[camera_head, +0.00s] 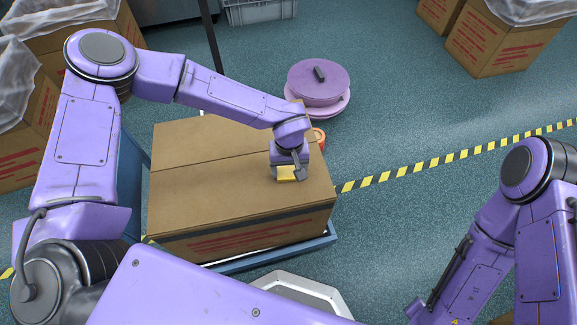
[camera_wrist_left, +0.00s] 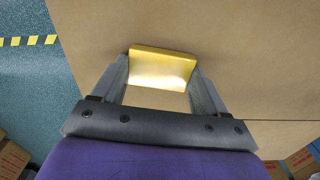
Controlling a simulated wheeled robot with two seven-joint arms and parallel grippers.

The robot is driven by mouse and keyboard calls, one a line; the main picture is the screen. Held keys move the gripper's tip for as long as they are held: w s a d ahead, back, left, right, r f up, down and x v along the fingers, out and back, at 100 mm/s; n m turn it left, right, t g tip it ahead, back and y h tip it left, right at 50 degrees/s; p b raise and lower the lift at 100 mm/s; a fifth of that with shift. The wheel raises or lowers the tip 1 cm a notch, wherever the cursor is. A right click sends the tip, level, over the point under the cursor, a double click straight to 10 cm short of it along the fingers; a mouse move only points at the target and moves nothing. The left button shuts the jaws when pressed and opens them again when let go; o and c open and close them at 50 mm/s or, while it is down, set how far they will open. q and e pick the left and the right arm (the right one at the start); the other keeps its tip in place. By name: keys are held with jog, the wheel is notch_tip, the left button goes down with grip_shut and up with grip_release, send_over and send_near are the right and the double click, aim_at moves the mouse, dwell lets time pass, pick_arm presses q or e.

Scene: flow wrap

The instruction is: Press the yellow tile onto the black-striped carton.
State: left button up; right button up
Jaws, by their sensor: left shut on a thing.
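The yellow tile (camera_head: 286,174) is held between the fingers of my left gripper (camera_head: 288,176), over the right part of the carton's top. It also shows in the left wrist view (camera_wrist_left: 161,68), between the two fingertips (camera_wrist_left: 162,75). The closed brown carton (camera_head: 200,190) has a black stripe along its upper front edge and red print below. In the left wrist view its top (camera_wrist_left: 250,60) fills most of the background. I cannot tell whether the tile touches the carton. My right arm is at the right of the head view; its gripper is out of view.
The carton sits on a blue-framed stand (camera_head: 275,255). Behind it is a purple round lidded thing (camera_head: 318,82), with a small orange-red roll (camera_head: 318,138) beside the carton. Lined cartons (camera_head: 500,40) stand at the back right and left. The floor at right is clear, crossed by yellow-black tape (camera_head: 450,158).

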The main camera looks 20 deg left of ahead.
dwell(0.4)
pick_arm(q)
jog(key=o, duration=1.1)
jog(key=shift+c, duration=0.2)
jog(key=shift+r, duration=0.1)
notch_tip(320, 180, up, 10)
jog(key=p, duration=0.3)
jog(key=shift+r, duration=0.15)
notch_tip(320, 180, up, 6)
jog(key=p, duration=0.7)
jog(key=shift+p, duration=0.35)
